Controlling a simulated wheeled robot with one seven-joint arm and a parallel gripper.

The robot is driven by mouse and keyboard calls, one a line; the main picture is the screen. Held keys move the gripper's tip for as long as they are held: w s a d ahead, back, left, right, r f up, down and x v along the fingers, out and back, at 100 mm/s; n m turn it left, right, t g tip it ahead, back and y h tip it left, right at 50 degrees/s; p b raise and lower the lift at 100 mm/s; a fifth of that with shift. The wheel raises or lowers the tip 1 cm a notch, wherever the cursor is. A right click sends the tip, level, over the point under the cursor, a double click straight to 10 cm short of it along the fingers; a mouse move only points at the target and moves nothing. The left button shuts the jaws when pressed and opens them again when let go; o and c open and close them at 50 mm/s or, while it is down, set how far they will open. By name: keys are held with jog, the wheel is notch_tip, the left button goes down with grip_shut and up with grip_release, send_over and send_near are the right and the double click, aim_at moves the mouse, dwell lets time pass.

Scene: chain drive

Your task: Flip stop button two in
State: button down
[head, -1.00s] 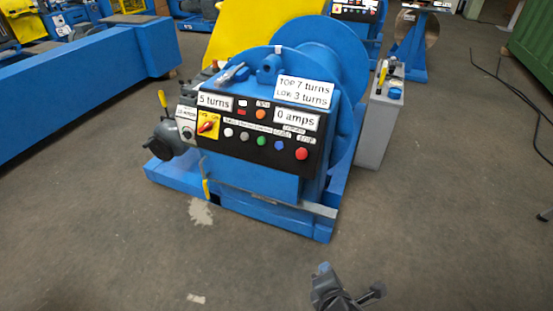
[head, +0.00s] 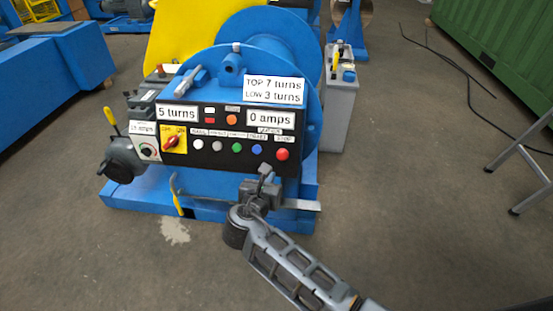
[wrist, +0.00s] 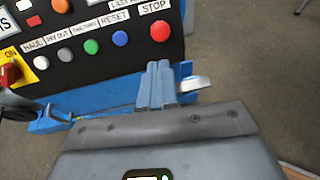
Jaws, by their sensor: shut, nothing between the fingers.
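The red stop button (head: 282,154) is at the right end of the black panel (head: 215,158) on the blue winch machine. In the wrist view the red button (wrist: 160,31) shows at the top, under a white STOP label (wrist: 156,6). My gripper (head: 265,170) is shut and empty in front of the panel, below and a little left of the red button. In the wrist view its closed blue-grey fingers (wrist: 155,75) are below the button, apart from it in the picture. I cannot tell how far the red button is pressed.
A row of white, grey, green and blue buttons (head: 237,147) is left of the red one. A yellow-and-red switch (head: 174,140) is at the panel's left. A metal bar (head: 300,206) juts out below. A grey box (head: 340,105) stands right.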

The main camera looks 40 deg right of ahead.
aim_at(282, 156)
jog(key=b+x, duration=0.1)
jog(key=x, duration=1.3)
jog(key=shift+f, duration=0.1)
